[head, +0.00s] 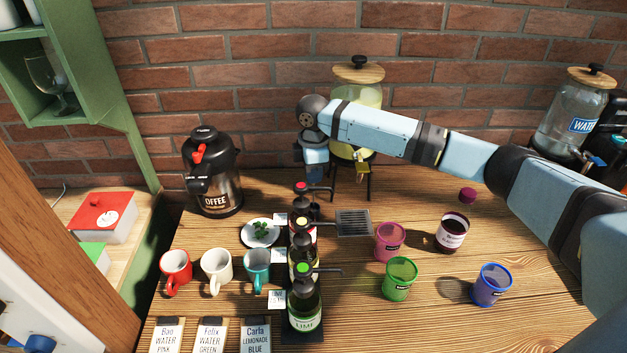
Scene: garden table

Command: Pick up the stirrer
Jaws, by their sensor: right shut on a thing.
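My right arm reaches in from the right edge across the back of the table. My right gripper (314,174) points down behind the row of syrup bottles, just left of the lemonade dispenser. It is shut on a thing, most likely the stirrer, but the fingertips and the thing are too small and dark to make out. No stirrer shows clearly anywhere else on the table. My left gripper is not in view.
A coffee urn (216,184), a plate with green leaves (260,233) and several syrup bottles (304,310) stand left of centre. Mugs (216,268) stand at front left.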

